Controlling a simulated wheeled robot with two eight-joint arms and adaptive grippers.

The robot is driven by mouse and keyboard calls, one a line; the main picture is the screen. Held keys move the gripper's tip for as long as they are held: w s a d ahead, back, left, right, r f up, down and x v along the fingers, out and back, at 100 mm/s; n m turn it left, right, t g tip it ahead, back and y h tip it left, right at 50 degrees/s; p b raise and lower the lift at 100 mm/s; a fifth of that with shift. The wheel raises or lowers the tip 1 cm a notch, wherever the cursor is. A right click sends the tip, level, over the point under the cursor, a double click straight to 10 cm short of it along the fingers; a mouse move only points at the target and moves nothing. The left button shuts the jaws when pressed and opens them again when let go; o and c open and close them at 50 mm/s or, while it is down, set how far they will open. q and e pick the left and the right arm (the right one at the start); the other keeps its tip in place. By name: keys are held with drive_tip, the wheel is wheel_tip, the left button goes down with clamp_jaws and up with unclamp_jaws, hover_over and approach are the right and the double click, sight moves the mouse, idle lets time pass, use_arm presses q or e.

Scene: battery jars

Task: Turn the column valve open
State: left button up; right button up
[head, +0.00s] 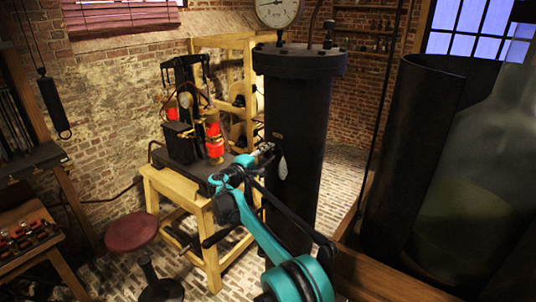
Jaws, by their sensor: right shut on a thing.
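The black column (296,120) stands upright in the middle of the head view, with a wide flanged cap and a round white gauge (277,10) on top. The column valve is on its left side at mid-height, small and mostly hidden by my gripper. My right gripper (262,153), at the end of a teal and black arm, reaches up from the lower right and is shut on the valve. A pale oval tag (282,167) hangs just right of the fingers. How far the valve is turned cannot be told. My left gripper is not in view.
A wooden stand (178,188) with red-banded apparatus (214,138) is close left of the gripper. A red stool (131,232) and a bench (28,237) are further left. A large dark cylinder (413,150) and a big glass jar (480,190) crowd the right. Brick floor shows between.

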drive_tip(key=o, duration=1.2)
drive_tip(key=shift+a+f, duration=0.15)
drive_tip(key=shift+a, duration=0.05)
drive_tip(key=shift+c, duration=0.2)
drive_tip(key=shift+s+a, duration=0.1)
drive_tip(key=shift+s, duration=0.15)
drive_tip(key=shift+s+a, duration=0.25)
drive_tip(key=shift+s, duration=0.05)
drive_tip(key=v, duration=1.1)
drive_tip(key=shift+a, duration=0.1)
